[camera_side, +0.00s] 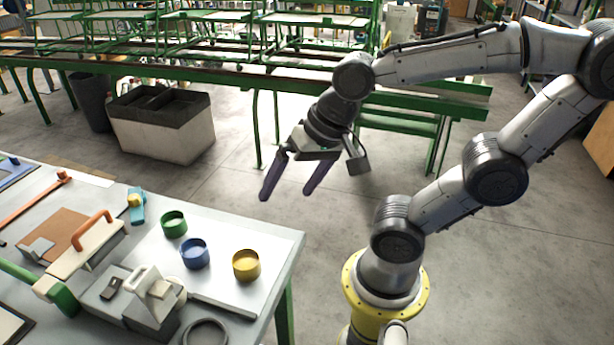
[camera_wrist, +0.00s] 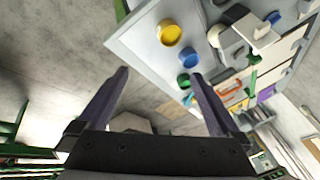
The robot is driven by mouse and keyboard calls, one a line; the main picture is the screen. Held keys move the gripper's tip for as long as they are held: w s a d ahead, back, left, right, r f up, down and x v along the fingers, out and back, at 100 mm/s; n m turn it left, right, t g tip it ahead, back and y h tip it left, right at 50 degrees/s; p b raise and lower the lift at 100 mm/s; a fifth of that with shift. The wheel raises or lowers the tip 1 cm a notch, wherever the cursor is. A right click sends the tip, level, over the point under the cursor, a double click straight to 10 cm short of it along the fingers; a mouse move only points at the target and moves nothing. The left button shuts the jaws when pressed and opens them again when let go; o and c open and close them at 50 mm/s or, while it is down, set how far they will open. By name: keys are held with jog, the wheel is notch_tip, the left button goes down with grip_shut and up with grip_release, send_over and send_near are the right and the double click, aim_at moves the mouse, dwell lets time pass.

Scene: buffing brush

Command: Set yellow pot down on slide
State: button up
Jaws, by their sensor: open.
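The yellow pot (camera_side: 246,265) stands upright and open-topped near the right end of the workbench. It also shows in the wrist view (camera_wrist: 169,33), near the bench corner. My gripper (camera_side: 288,191) is open and empty, in the air beyond the bench's far right edge and higher than the pot. In the wrist view its two dark fingers (camera_wrist: 158,74) are spread apart with floor and bench edge between and beyond them. The yellow pot is clear of both fingers. A flat pale panel (camera_side: 215,286) lies under the pots; I cannot tell which part is the slide.
A blue pot (camera_side: 195,254) and a green pot (camera_side: 174,224) stand in a row with the yellow one. A grey block with a pale handle (camera_side: 155,297), a dark ring (camera_side: 206,333) and an orange-handled tool (camera_side: 85,245) crowd the bench to the left and front.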

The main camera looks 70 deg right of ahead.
jog(key=s+n, duration=0.1)
jog(key=n, duration=0.1)
jog(key=r+n, duration=0.1)
jog(key=n, duration=0.2)
jog(key=s+d+n, duration=0.1)
jog(key=n, duration=0.2)
jog(key=shift+s+r+t, duration=0.3)
